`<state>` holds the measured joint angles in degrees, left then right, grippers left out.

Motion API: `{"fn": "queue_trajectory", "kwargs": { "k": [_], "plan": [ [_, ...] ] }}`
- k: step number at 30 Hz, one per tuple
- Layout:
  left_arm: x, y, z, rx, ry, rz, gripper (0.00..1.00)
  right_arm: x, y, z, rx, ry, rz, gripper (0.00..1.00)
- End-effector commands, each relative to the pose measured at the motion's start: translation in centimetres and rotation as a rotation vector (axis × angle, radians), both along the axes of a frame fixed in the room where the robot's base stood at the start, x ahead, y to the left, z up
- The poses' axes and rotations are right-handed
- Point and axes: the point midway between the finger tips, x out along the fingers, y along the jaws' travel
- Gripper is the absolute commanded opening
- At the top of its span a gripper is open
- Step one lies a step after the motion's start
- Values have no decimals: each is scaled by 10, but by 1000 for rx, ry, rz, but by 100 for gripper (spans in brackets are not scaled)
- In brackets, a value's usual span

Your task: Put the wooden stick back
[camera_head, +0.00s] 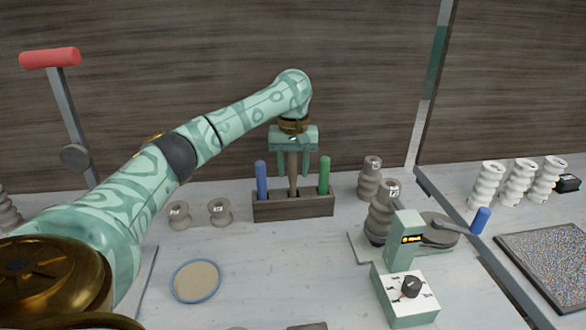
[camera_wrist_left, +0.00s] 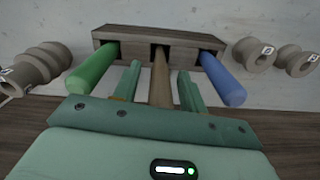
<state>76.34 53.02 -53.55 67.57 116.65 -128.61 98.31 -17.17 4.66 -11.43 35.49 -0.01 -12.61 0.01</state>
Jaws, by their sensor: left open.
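The wooden stick (camera_head: 293,186) stands upright in the middle hole of a dark wooden rack (camera_head: 293,208) near the back of the table. It also shows in the left wrist view (camera_wrist_left: 159,85), its lower end inside the rack's middle hole. My left gripper (camera_head: 294,172) points down over the rack, open, with one finger on each side of the stick. In the left wrist view, gaps show between the stick and both fingers (camera_wrist_left: 159,70). The stick's top is hidden by the gripper body in the head view. My right gripper is not in view.
A blue-handled tool (camera_head: 261,180) and a green-handled tool (camera_head: 324,175) stand in the rack's outer holes, close beside the fingers. Grey spools (camera_head: 220,212) stand left; stacked ones (camera_head: 371,178) stand right by a green device (camera_head: 403,240). A round blue-rimmed dish (camera_head: 196,281) lies in front.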

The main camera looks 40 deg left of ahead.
Motion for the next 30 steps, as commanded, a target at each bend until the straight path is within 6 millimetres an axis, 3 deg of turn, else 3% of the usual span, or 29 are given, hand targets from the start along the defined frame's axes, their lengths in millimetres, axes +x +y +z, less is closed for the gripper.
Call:
{"fn": "queue_trajectory", "kwargs": {
  "k": [1, 6, 12, 18, 30],
  "plan": [
    [0, 0, 20, -1, -9, 1, 42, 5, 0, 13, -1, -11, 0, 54],
    [0, 0, 65, -2, -11, 1, 42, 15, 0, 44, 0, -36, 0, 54],
    [0, 0, 104, -2, -8, 1, 42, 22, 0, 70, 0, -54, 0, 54],
    [0, 0, 117, -2, -3, 0, 42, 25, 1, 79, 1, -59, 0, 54],
    [0, 0, 116, -2, -2, 1, 42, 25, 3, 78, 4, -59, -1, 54]
  ]
}}
